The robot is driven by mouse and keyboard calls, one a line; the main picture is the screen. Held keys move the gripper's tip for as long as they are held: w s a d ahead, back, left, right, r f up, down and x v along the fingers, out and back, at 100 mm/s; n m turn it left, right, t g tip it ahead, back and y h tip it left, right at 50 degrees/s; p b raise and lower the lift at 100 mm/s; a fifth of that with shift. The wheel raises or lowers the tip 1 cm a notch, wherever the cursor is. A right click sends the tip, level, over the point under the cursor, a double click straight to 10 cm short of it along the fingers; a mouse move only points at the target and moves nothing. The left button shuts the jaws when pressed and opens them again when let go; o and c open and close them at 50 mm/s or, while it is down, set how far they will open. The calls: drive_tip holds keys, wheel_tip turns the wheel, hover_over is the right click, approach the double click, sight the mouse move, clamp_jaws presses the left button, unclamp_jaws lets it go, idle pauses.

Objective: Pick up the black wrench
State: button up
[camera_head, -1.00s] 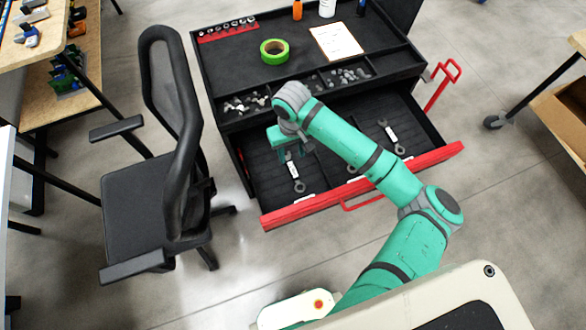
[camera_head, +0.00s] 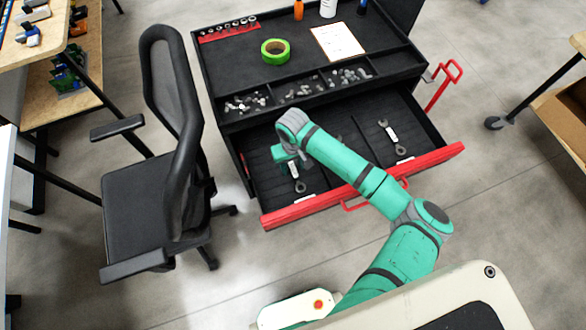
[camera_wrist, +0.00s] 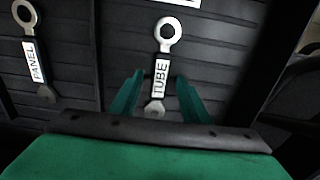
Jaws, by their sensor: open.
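A grey metal wrench with a white TUBE label (camera_wrist: 161,78) lies in the open drawer. Its ring end is at the top of the wrist view and its open end points towards my gripper (camera_wrist: 160,82). My gripper's green fingers are open, one on each side of the wrench, and I see no contact. In the head view this wrench (camera_head: 294,174) lies in the left compartment, partly under my gripper (camera_head: 289,160). A similar wrench labelled PANEL (camera_wrist: 33,62) lies left in the wrist view. Another wrench (camera_head: 391,136) lies in the right compartment. No wrench looks clearly black.
The drawer's red front edge (camera_head: 330,197) and dark dividers bound the compartments. Above, the black cart top (camera_head: 295,75) holds green tape (camera_head: 275,51), a clipboard (camera_head: 337,42) and bins of small parts. A black chair (camera_head: 140,195) stands close on the left.

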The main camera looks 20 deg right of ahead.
drive_tip(key=shift+c, duration=0.7)
clamp_jaws()
